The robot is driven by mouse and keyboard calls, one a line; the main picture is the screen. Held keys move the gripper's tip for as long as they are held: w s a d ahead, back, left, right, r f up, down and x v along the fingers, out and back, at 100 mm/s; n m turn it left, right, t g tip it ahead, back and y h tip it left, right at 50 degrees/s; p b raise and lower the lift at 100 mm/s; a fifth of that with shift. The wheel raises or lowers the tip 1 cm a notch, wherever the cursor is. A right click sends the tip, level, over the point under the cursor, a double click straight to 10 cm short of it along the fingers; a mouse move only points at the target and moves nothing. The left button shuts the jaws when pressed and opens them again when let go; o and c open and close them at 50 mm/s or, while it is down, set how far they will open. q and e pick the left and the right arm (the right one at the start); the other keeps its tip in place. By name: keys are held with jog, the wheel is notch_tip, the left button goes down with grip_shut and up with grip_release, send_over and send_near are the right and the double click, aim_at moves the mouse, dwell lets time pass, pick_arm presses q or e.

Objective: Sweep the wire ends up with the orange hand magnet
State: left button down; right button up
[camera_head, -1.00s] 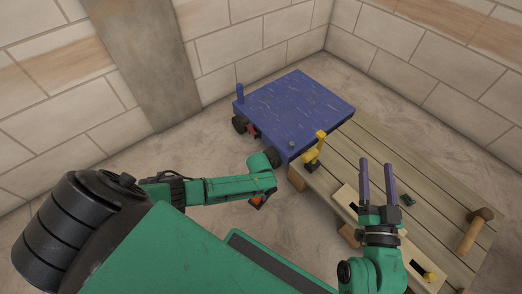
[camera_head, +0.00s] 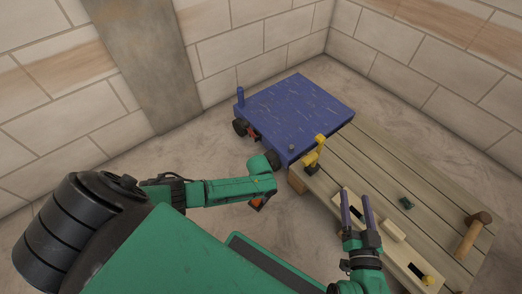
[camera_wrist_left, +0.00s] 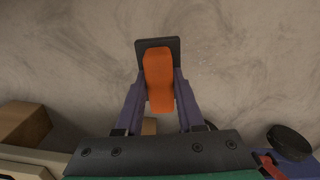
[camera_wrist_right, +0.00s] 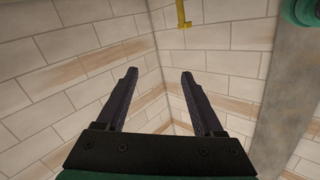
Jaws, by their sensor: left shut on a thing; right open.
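The orange hand magnet (camera_wrist_left: 158,80) with a dark plate at its end is between the purple fingers of my left gripper (camera_wrist_left: 160,92), which is shut on it. The floor lies behind it in the left wrist view. In the head view only a bit of its orange (camera_head: 260,200) shows below my left wrist, left of the wooden bench. My right gripper (camera_head: 357,208) is open and empty over the near part of the bench. I cannot make out the wire ends for sure; thin light marks show on the blue platform (camera_head: 295,110), and I cannot tell whether these are wires or scratches.
The blue platform has dark wheels and a post. The wooden bench (camera_head: 430,195) adjoins it and carries a yellow tool (camera_head: 314,154), a small green piece (camera_head: 406,202), a mallet (camera_head: 473,233) and pale slotted wood (camera_head: 408,258). Brick walls close the back. Bare floor lies left of the bench.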

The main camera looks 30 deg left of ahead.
jog(key=s+f+g+p, duration=0.1)
jog(key=s+f+g, duration=0.2)
jog(key=s+f, duration=0.4)
jog(key=shift+s+f+g+h, duration=0.3)
jog(key=shift+f, duration=0.6)
